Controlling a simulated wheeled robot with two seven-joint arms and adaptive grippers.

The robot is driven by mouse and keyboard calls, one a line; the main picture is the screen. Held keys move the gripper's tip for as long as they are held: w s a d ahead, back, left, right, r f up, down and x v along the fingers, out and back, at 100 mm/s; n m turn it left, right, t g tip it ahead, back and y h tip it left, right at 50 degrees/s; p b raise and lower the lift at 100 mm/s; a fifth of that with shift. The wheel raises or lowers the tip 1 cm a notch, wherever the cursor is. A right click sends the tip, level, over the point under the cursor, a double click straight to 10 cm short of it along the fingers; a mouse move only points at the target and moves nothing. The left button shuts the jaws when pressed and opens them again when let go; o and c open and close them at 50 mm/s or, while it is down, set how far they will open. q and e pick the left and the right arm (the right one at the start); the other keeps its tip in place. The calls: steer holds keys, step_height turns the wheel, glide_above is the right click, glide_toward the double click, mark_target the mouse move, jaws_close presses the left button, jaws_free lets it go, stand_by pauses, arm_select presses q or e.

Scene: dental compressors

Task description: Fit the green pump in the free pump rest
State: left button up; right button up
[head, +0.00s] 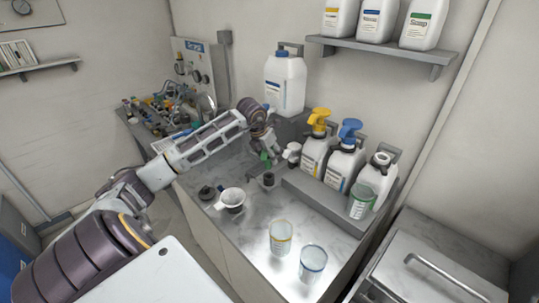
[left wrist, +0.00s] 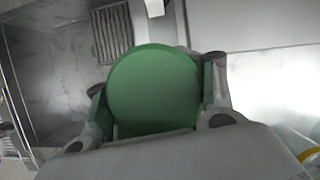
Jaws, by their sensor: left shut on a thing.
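My left gripper (head: 264,147) is shut on the green pump (head: 266,158), above the counter in front of the wall bottles. In the left wrist view the green pump (left wrist: 155,90) shows as a round green top between the two fingers (left wrist: 158,98). Just below the pump in the head view stands a small dark socket on a grey base (head: 268,180), which looks like a pump rest. The pump looks apart from it, but the exact gap is hard to tell. The pump's lower part is hidden or too small to make out. My right gripper is not in view.
A white funnel (head: 231,199), dark cap (head: 206,192) and two beakers (head: 280,238) (head: 313,263) stand on the counter.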

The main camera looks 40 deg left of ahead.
mark_target(269, 162)
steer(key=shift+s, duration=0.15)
arm_select(q)
steer(key=shift+f, duration=0.1)
steer(key=shift+f+b, duration=0.4)
steer(key=shift+f, duration=0.8)
steer(key=shift+f+b, duration=0.45)
steer(key=shift+b, duration=0.05)
steer(key=shift+f, duration=0.35)
steer(key=shift+w, duration=0.1)
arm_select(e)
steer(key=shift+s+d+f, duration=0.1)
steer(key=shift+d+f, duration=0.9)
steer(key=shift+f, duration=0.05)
